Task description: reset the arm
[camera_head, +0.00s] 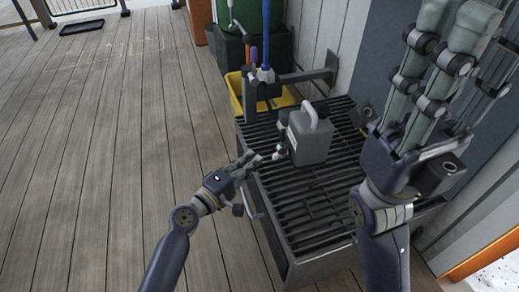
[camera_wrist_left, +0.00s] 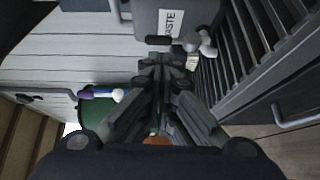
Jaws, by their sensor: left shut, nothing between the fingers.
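My left arm reaches in from the bottom left of the head view. My left gripper (camera_head: 268,158) is shut and empty, just left of a grey jug (camera_head: 310,146) with a pale handle. In the left wrist view my left fingers (camera_wrist_left: 162,75) come together with nothing between them. The grey jug (camera_wrist_left: 140,25), with a label ending in "STE", shows beyond them. Whether the fingertips touch it I cannot tell. My right gripper (camera_head: 455,30) rises large at the right, its fingers stretched upward and apart from the thumb, with nothing seen in it.
The jug stands on a dark slatted grate (camera_head: 300,196). A yellow bin (camera_head: 238,88) and a green container (camera_head: 272,25) stand behind it. A blue-handled tool (camera_head: 265,45) is upright near the bin. The plank floor (camera_head: 110,130) at left is largely clear. A wall is close at right.

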